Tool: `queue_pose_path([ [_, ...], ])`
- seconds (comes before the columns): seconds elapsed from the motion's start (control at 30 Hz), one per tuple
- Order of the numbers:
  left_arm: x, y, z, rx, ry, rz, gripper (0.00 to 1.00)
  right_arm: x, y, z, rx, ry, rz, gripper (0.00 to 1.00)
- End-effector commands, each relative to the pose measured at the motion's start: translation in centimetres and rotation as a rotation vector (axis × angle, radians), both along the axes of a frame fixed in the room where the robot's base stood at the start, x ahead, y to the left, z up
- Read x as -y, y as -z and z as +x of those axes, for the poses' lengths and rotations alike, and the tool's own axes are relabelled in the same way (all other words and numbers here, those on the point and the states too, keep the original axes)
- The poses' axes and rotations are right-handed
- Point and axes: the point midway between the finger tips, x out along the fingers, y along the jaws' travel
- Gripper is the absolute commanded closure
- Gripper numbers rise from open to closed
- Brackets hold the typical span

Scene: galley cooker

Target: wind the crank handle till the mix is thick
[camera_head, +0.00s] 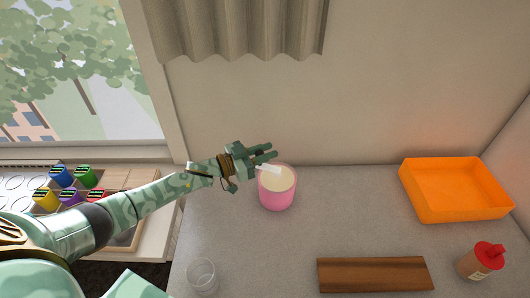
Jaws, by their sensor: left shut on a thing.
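A pink pot (277,193) stands on the grey counter, with a pale cream mix (280,177) inside. A short white piece, seemingly the crank handle (268,169), shows at the pot's upper left rim, just below my left gripper. My left gripper (268,154) reaches in from the left over the pot's back left rim and is shut on the crank handle. The fingers hide most of the handle and its grip. How thick the mix is cannot be told. My right gripper is not in view.
A clear glass (202,277) stands front left on the counter (350,215). A wooden board (374,275) lies at the front, a red-capped bottle (482,261) stands front right, and an orange tray (455,205) sits back right. Several coloured cups (62,176) are left.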

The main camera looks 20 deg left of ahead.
Motion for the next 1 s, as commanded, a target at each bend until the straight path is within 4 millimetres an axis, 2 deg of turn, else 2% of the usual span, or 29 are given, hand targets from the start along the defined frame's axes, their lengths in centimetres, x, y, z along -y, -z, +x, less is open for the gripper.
queue_pose_path([
  [0.07, 0.0, 0.0, 0.0, -0.001, -0.001, 0.001, 1.00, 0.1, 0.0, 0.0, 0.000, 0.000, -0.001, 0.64],
  [0.1, 0.0, 0.0, 0.0, -0.001, -0.001, 0.001, 0.72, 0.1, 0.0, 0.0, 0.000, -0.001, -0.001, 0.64],
  [0.17, 0.0, 0.0, 0.0, 0.000, -0.001, 0.000, 0.55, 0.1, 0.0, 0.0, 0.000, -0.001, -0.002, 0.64],
  [0.43, 0.0, 0.0, 0.0, 0.000, -0.001, 0.000, 0.55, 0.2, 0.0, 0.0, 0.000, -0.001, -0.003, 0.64],
  [0.57, -0.6, 0.0, -0.7, -0.001, -0.001, 0.001, 0.55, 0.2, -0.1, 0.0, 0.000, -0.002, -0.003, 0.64],
  [0.67, -1.7, 0.0, -2.1, -0.002, -0.001, 0.001, 0.55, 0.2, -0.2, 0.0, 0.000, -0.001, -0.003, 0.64],
  [1.0, -7.5, 0.2, -9.1, -0.005, 0.000, 0.002, 0.55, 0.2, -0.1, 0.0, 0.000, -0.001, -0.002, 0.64],
])
